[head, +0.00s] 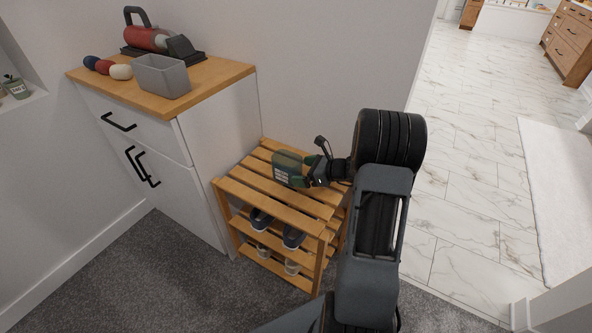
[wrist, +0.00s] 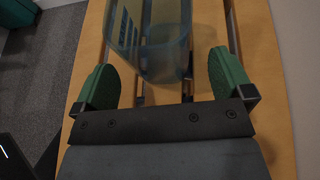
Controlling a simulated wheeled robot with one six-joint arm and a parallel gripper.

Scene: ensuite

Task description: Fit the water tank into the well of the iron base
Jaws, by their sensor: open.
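A grey open bin (head: 162,76) and several coloured rounded items (head: 104,67) stand on the white cabinet (head: 215,150). The wooden rack (head: 255,194) is beside the cabinet, against the wall, with shoes (head: 293,237) on its lower shelves.

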